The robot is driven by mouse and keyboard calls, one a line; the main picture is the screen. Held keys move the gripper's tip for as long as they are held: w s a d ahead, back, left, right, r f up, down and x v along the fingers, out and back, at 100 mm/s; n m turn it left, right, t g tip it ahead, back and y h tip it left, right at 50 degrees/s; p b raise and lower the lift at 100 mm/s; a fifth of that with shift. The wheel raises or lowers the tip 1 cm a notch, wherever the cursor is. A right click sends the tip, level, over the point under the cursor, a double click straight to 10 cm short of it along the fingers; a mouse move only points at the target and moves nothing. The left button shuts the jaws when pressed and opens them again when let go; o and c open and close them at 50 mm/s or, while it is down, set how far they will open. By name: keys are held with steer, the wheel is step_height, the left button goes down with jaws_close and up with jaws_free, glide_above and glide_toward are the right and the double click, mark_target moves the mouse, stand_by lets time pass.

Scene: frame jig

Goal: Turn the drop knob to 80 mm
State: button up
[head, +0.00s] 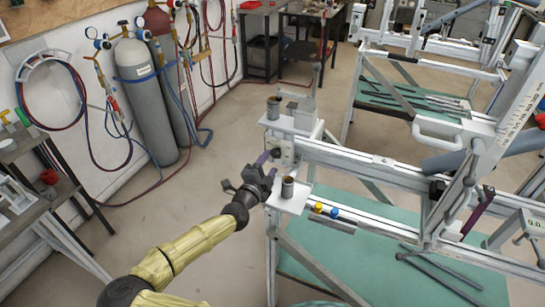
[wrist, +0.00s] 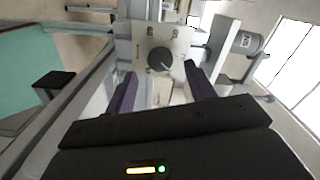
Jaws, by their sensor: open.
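The drop knob (wrist: 160,58) is a dark round dial with a pale pointer line, on a light plate (wrist: 178,42) with small markings. I cannot read the number it points to. My gripper (wrist: 161,88) is open, its two purple fingers spread either side of the knob's line in the wrist view, apart from it. In the head view my gripper (head: 265,168) is at the left end of the jig frame (head: 350,158), near the end plate (head: 284,149). The knob cannot be made out clearly there.
Yellow and blue knobs (head: 326,210) sit on the lower rail. Grey gas cylinders (head: 145,98) stand by the left wall. Open floor lies between.

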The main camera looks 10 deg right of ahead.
mark_target(275, 155)
steer(key=shift+x, duration=1.85)
steer(key=c, duration=0.9)
